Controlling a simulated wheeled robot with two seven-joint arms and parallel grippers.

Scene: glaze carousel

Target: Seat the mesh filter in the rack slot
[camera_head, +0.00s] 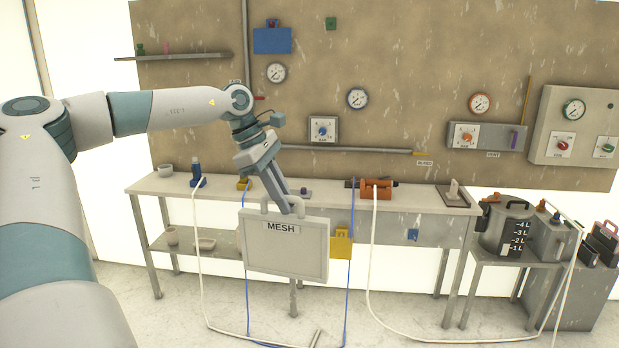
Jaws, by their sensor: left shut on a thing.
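The mesh filter (285,252) is a flat grey framed panel with a handle on top and a label reading MESH. It hangs upright in front of the bench. My left gripper (291,207) reaches down from the upper left and is shut on the filter at its top edge, by the handle. The filter is clear of the floor and hides part of the bench and lower shelf behind it. I cannot make out the rack slot for certain. My right gripper is not in view.
A long bench (330,197) stands behind, with an orange pump-like unit (376,188) on it. A yellow box (341,243) is beside the filter. White and blue hoses hang to the floor. A marked tank (508,228) stands at right. The front floor is mostly open.

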